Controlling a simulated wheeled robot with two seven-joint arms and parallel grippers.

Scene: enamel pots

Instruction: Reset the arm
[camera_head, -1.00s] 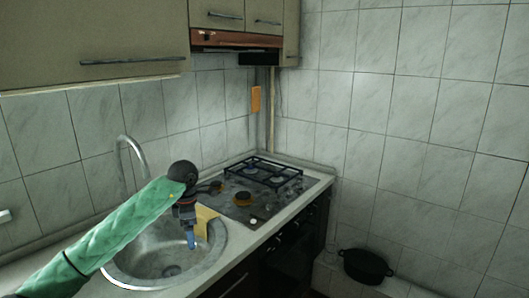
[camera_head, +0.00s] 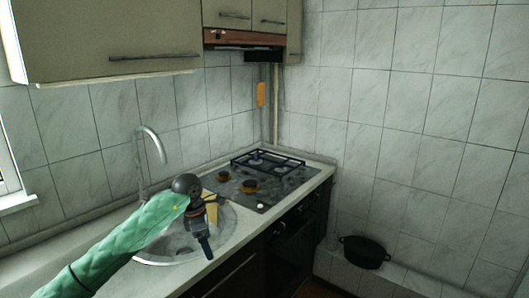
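My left arm, in a green sleeve, comes in from the lower left of the head view. Its gripper (camera_head: 205,243) hangs downward over the front right rim of the round sink (camera_head: 170,259). The fingers look dark and close together, too small to tell whether they are open or shut. No held object is visible. My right gripper is not in view.
A stove (camera_head: 262,183) with a black grate (camera_head: 268,161) stands right of the sink. A yellow item (camera_head: 211,213) is just behind my gripper. A tap (camera_head: 150,143) rises behind the sink. A black pot (camera_head: 364,252) sits low at the right. Cabinets (camera_head: 110,35) hang above.

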